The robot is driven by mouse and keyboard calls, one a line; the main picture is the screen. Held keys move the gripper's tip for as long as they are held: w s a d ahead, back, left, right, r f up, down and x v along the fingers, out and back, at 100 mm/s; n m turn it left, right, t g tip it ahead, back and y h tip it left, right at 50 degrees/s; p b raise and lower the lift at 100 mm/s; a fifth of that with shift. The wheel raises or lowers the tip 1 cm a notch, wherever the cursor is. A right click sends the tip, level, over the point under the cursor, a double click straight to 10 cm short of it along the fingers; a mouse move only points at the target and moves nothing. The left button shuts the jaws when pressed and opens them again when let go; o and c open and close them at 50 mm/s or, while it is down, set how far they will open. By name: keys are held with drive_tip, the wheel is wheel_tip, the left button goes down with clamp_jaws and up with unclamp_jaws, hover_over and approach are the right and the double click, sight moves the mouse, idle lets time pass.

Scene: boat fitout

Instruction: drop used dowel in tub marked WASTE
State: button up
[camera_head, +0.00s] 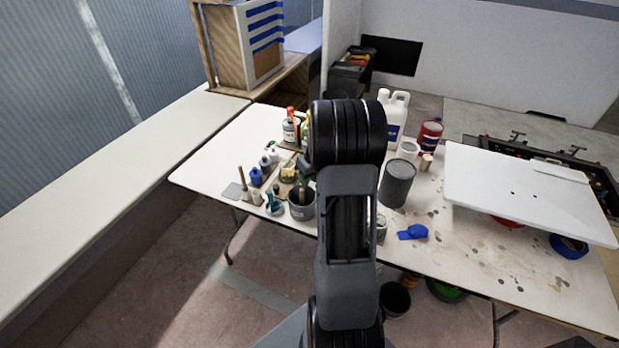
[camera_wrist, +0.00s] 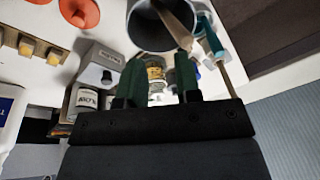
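My gripper (camera_wrist: 160,62) shows in the wrist view as two dark green fingers, apart, with no object visibly held between them. A small jar with a yellowish label (camera_wrist: 155,76) shows in the gap behind them. In the head view my arm hides most of the gripper. A thin wooden stick (camera_head: 241,179), possibly the dowel, stands upright near the table's left corner. A dark grey tub (camera_head: 301,209) stands near the front edge with tools in it. A grey tub (camera_wrist: 146,30) holding a wooden-handled tool shows in the wrist view. I can read no WASTE marking.
Small bottles (camera_head: 256,177) crowd the table's left end. A grey can (camera_head: 397,184), a white jug (camera_head: 393,112) and a red tin (camera_head: 430,134) stand right of my arm. A blue item (camera_head: 412,232) lies near the front. A white panel (camera_head: 530,190) covers the right side.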

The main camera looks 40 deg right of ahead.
drive_tip(key=shift+o, duration=1.1)
drive_tip(key=shift+r, duration=0.1)
drive_tip(key=b+v, duration=0.1)
drive_tip(key=v, duration=1.2)
drive_tip(key=shift+r, duration=0.3)
drive_tip(key=shift+d, duration=0.1)
